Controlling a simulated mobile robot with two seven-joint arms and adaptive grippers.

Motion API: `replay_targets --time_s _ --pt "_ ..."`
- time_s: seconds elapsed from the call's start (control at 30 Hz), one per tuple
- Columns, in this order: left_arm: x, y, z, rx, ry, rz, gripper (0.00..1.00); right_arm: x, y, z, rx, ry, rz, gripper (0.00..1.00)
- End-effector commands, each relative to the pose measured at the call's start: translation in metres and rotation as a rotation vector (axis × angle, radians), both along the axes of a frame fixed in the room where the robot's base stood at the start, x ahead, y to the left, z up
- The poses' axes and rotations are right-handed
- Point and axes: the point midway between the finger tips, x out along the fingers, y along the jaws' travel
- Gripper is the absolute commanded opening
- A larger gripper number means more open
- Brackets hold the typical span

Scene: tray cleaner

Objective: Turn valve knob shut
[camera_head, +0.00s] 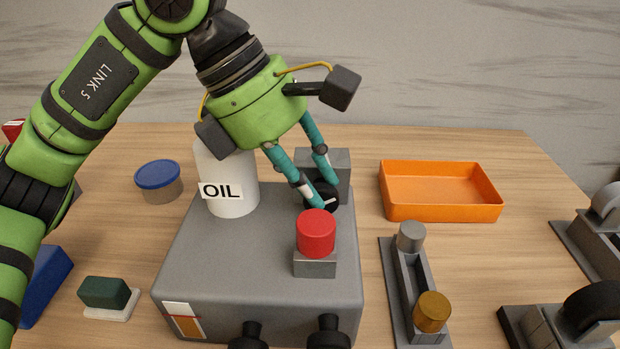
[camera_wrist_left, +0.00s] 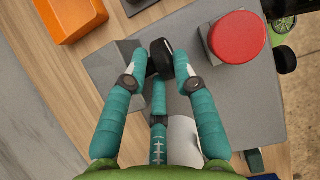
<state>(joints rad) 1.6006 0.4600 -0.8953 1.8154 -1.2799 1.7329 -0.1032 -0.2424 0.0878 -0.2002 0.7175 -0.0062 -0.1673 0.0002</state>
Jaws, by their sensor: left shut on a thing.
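The valve knob (camera_head: 328,203) is small, round and black with a light mark, in front of a grey block (camera_head: 338,163) at the back right of a grey machine (camera_head: 230,262). In the left wrist view the black knob (camera_wrist_left: 161,52) sits between the fingertips (camera_wrist_left: 161,68). The fingers partly hide the knob in the head view. My right gripper is not in view.
A red button (camera_head: 316,232) stands close in front of the knob. A white OIL bottle (camera_head: 232,190) is left of the fingers. An orange tray (camera_head: 440,212) and a grey rail (camera_head: 388,285) lie to the right. A blue-lidded jar (camera_head: 159,178) stands at left.

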Motion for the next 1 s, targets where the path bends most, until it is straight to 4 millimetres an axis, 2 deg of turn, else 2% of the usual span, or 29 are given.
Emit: replay_targets --time_s 0.07,0.1,0.33,0.43,0.53,1.0 --pt "0.000 0.000 0.000 0.000 0.000 0.000 0.00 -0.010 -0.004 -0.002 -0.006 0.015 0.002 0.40" --pt "0.000 0.000 0.000 0.001 0.000 0.000 0.38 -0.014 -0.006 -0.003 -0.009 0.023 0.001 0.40" --pt "0.000 0.000 0.000 0.001 -0.001 0.000 0.38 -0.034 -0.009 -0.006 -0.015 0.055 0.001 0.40" --pt "0.000 0.001 0.001 0.001 0.000 0.001 0.38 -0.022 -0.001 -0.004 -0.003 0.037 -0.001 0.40" --pt "0.001 0.004 0.008 0.000 -0.001 0.002 0.38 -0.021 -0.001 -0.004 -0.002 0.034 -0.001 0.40" --pt "0.000 0.047 0.087 -0.001 -0.001 0.002 0.38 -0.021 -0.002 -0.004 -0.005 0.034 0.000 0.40"
